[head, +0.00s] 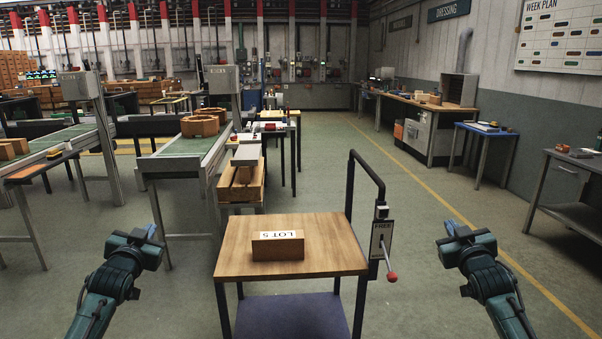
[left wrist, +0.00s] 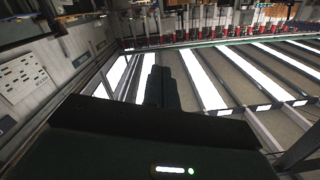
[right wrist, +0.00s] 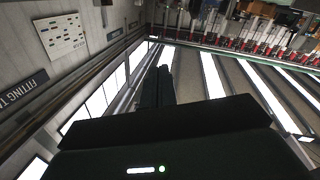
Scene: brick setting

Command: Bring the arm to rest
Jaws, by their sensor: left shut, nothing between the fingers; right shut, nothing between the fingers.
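My left gripper (head: 150,232) is raised at the left of the head view, to the left of the wooden cart and clear of it. Its shut fingers (left wrist: 161,88) show dark in the left wrist view, with nothing between them. My right gripper (head: 450,228) is raised at the right of the head view, to the right of the cart. Its shut fingers (right wrist: 158,88) show in the right wrist view, also empty. Both wrist views look up towards the ceiling lights and upper walls.
A cart (head: 335,257) with a black handle stands ahead between my arms. A brick marked "LOT 5" (head: 278,250) lies on it. A red-knobbed lever (head: 391,277) sits at its right. A conveyor (head: 180,165) is at the left, a grey bench (head: 568,212) at the right.

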